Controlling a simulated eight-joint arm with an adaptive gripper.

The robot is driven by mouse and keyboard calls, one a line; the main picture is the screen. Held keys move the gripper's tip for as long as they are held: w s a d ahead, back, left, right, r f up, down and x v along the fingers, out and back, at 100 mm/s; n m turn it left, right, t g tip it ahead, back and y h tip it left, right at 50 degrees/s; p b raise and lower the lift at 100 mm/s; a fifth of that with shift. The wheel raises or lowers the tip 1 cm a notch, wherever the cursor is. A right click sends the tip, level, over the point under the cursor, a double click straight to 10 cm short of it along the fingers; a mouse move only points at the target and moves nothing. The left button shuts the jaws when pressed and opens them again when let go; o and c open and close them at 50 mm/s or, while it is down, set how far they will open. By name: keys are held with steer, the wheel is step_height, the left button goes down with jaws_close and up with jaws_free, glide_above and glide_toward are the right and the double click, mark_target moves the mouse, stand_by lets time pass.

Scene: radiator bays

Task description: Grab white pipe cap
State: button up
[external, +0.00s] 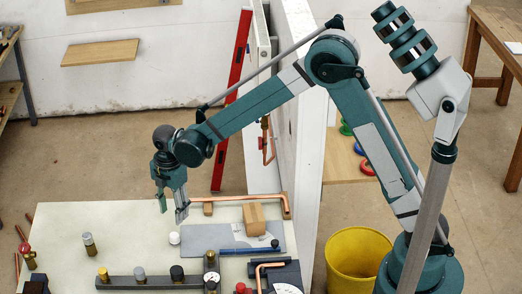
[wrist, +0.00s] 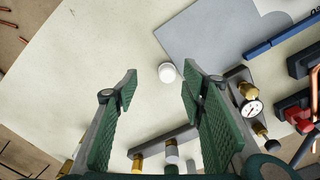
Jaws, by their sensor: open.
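The white pipe cap (external: 174,238) is a small round white piece on the pale table, just left of a flat grey sheet. In the wrist view the cap (wrist: 167,72) lies ahead of and between my two fingers, touching neither. My gripper (external: 172,207) is open and empty above the table, just over the cap. Its green ridged finger pads also show in the wrist view (wrist: 158,88), spread well apart.
The grey sheet (external: 215,240) carries a wooden block (external: 254,219) and a blue bar (external: 249,250). A dark manifold (external: 150,282) with knobs and gauges runs along the front. A silver-topped fitting (external: 89,244) stands left. The table left of the cap is mostly clear.

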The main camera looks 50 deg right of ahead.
mark_target(174, 234)
steer(key=shift+s+a+f+n, duration=0.2)
steer(key=shift+s+a+f, duration=0.2)
steer(key=shift+s+a, duration=0.15)
steer(key=shift+s+a+f+n, duration=0.2)
steer(key=shift+s+a+f, duration=0.2)
steer(key=shift+a, duration=0.25)
steer(key=shift+f, duration=1.25)
steer(key=shift+f, duration=2.6)
steer(key=c, duration=0.9)
